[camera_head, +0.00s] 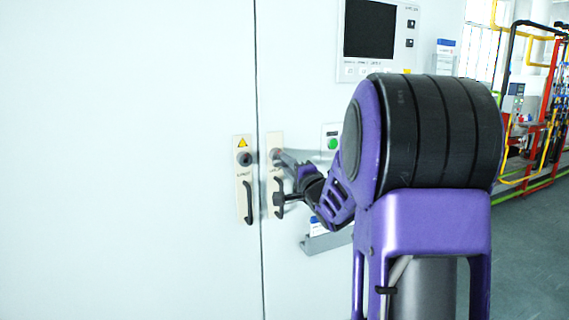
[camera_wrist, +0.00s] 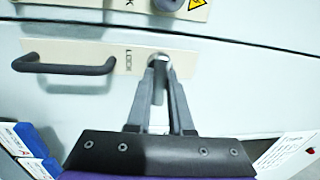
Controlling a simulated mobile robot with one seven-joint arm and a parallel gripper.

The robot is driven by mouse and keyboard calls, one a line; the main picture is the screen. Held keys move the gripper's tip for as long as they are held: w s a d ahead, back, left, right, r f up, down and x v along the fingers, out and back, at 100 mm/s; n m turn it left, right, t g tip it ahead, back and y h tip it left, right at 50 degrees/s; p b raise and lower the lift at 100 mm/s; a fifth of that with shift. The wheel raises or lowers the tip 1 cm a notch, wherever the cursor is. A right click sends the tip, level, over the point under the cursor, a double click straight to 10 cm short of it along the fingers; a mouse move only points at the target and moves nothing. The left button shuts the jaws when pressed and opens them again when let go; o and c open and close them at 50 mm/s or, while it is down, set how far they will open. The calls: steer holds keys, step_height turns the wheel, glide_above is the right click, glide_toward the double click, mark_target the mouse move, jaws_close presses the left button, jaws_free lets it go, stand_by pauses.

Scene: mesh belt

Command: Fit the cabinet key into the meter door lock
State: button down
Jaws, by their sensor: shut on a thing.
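My gripper (camera_head: 286,160) reaches the lock plate (camera_head: 274,183) on the right-hand cabinet door. In the wrist view my gripper (camera_wrist: 159,70) has its two fingers nearly together at the round lock (camera_wrist: 157,57) beside the word LOCK. It is shut on the cabinet key (camera_wrist: 158,92), a slim grey piece seen only in part between the fingers. The key's tip is hidden at the lock, so I cannot tell how far in it sits. A black handle (camera_wrist: 67,67) is on the same plate.
A second plate (camera_head: 243,180) with a warning triangle, lock and black handle is on the left-hand door. A door seam (camera_head: 259,230) runs between them. A screen panel (camera_head: 372,32) and a green button (camera_head: 332,144) are to the right. Blue boxes (camera_wrist: 33,140) show at the lower left.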

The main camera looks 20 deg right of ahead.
steer(key=shift+s+d, duration=0.1)
steer(key=shift+s, duration=2.5)
